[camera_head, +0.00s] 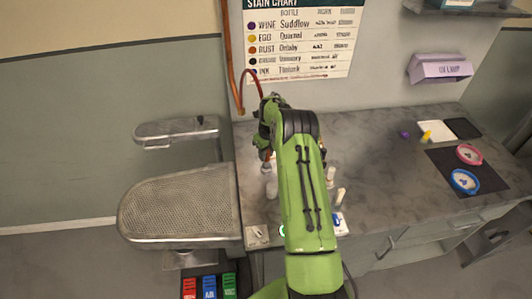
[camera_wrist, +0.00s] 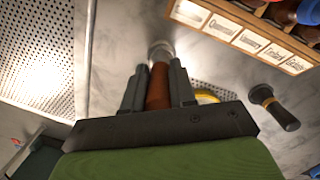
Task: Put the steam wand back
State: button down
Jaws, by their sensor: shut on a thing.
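In the wrist view, my gripper (camera_wrist: 157,82) is shut on the steam wand (camera_wrist: 158,88), a reddish-brown handle between two dark fingers. A pale metallic end (camera_wrist: 160,52) shows beyond the fingertips. In the head view, my gripper (camera_head: 266,152) is above the left part of the grey counter, close to the perforated boards, and my green arm hides much of the area. A reddish hose (camera_head: 243,90) curves down the wall by the stain chart towards my wrist. The wand's holder cannot be made out.
Two perforated pressing boards, a small one (camera_head: 178,130) and a large one (camera_head: 180,207), jut out left of the counter (camera_head: 375,150). A labelled wooden rack (camera_wrist: 245,37) holds bottles, and a dark-handled tool (camera_wrist: 273,106) lies near it.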

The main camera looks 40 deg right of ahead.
dwell(0.3)
jog(key=shift+f+b, duration=0.6)
jog(key=shift+f+b, duration=0.25)
jog(key=shift+b, duration=0.1)
dwell(0.3)
jog(key=c, duration=0.5)
grip_release()
jog(key=shift+r, duration=0.15)
